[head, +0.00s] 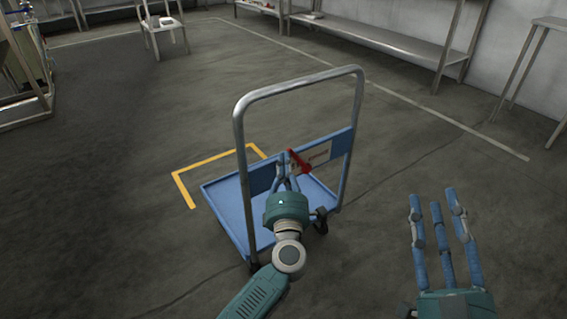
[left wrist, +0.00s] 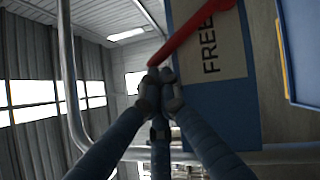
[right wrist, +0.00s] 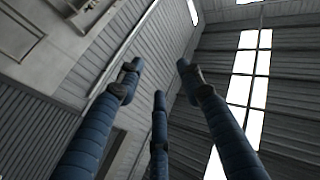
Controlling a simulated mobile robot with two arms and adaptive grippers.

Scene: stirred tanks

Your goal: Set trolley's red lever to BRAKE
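The blue trolley (head: 228,203) stands on the floor with its grey push handle (head: 300,82) upright. Its red lever (head: 298,161) sits on the blue panel between the handle's uprights. In the left wrist view the red lever (left wrist: 195,30) slants across a plate (left wrist: 222,58) reading FREE; no BRAKE marking is readable. My left gripper (head: 286,182) is at the lever, its fingers drawn together. In the left wrist view its fingertips (left wrist: 160,76) meet right at the lever's lower end; I cannot tell whether they touch it. My right gripper (head: 437,205) is open and empty, right of the trolley.
A yellow corner marking (head: 210,160) lies on the floor left of the trolley. A long metal bench (head: 375,38) stands along the back wall, with a small table (head: 162,25) at the back left. The floor around the trolley is clear.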

